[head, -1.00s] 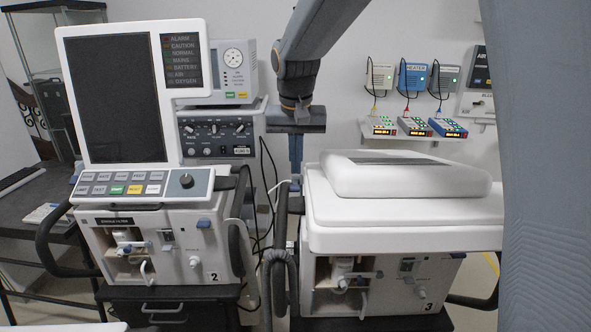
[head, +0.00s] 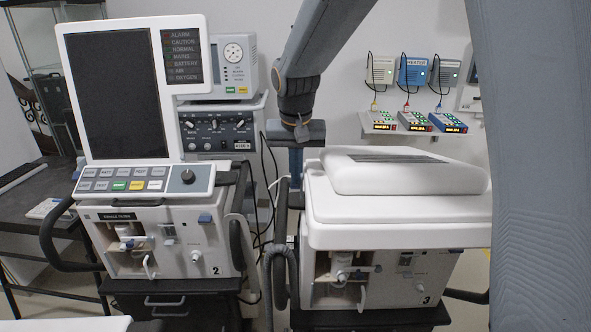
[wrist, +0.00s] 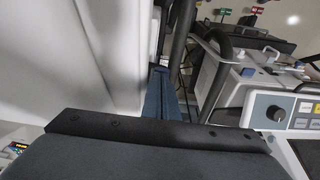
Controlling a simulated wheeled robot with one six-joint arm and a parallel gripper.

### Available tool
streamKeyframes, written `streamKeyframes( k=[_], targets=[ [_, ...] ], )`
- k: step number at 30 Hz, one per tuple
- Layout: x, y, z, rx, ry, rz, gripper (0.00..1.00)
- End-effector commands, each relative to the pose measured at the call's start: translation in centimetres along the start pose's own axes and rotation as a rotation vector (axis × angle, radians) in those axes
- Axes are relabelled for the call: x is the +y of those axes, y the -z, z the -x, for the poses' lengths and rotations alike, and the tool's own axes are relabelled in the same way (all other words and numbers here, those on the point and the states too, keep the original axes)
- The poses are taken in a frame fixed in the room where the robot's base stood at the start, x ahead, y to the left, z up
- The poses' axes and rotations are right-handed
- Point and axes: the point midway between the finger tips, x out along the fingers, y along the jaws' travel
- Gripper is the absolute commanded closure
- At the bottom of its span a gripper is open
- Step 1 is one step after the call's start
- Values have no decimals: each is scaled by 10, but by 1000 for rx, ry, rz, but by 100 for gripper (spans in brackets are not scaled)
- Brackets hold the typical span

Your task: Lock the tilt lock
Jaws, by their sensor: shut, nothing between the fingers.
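The tilt lock is not one I can pick out in either view. Ventilator 3 (head: 400,235) stands at the right of the head view, with a thick white panel (head: 400,177) lying almost flat on top. My gripper (head: 296,182) points down just left of that white top. Its blue fingers are together and empty, and their lower ends are hard to make out against the ventilator's edge. In the wrist view the gripper (wrist: 158,75) reaches along the white side. I cannot tell whether it touches.
Ventilator 2 (head: 150,225) stands to the left with its screen (head: 118,95) upright. Dark handles (head: 280,275) and hanging cables (head: 265,190) fill the narrow gap between the machines. Small wall units and pumps (head: 412,122) sit behind. My own arm covers the right edge.

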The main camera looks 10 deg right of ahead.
Motion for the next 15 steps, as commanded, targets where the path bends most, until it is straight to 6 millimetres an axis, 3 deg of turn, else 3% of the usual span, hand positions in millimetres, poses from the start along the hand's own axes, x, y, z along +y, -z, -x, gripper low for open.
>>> streamKeyframes(
  k=[15],
  targets=[
    [0, 3, 15, -1, -1, 0, 100]
  ],
)
